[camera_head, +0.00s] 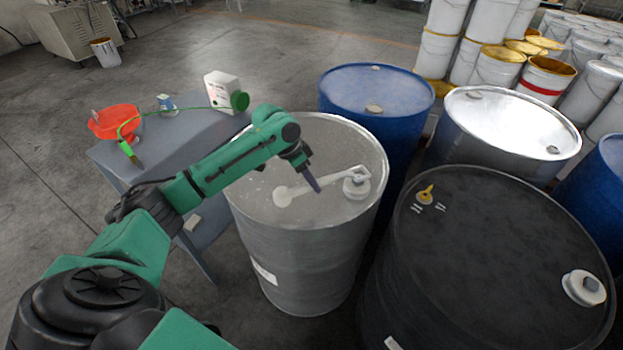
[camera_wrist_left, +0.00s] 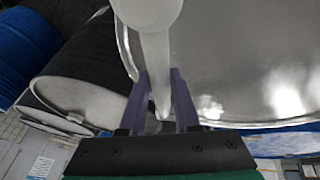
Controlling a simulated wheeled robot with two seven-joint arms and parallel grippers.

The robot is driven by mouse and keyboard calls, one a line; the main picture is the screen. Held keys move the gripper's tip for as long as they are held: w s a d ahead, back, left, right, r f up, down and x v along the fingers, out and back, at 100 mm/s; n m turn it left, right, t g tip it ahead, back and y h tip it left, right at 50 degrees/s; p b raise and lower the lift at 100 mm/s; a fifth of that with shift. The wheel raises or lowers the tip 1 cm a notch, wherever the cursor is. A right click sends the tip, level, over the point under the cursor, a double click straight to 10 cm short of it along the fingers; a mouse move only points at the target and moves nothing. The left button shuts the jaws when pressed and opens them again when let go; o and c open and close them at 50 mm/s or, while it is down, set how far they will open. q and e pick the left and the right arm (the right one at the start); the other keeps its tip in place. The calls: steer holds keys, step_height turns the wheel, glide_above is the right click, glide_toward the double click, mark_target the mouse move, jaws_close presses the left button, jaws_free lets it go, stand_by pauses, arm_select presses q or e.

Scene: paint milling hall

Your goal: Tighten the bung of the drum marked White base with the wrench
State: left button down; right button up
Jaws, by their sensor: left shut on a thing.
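The pale wrench (camera_head: 335,179) lies across the top of the grey steel drum (camera_head: 300,265), close above or on the lid. Its right end is at the pale bung (camera_head: 356,188); whether it is seated on it I cannot tell. A rounded pale end (camera_head: 283,196) shows at left. My left gripper (camera_head: 317,189) is over the drum, its purple fingers shut on the wrench's shaft. In the left wrist view the wrench (camera_wrist_left: 155,55) runs between the fingers (camera_wrist_left: 160,100). The drum's label is too small to read. My right gripper is out of view.
A black drum (camera_head: 480,250) with a pale bung (camera_head: 583,288) stands at the right. A blue drum (camera_head: 350,90) and a silver drum (camera_head: 500,125) stand behind. A grey table (camera_head: 165,145) at left holds an orange funnel (camera_head: 112,122) and a white container (camera_head: 221,91).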

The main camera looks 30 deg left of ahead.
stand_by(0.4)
arm_select(q)
steer(key=shift+f, duration=0.6)
steer(key=shift+p, duration=0.4)
steer(key=shift+f, duration=0.15)
steer(key=shift+f+b, duration=0.5)
steer(key=shift+f, duration=0.7)
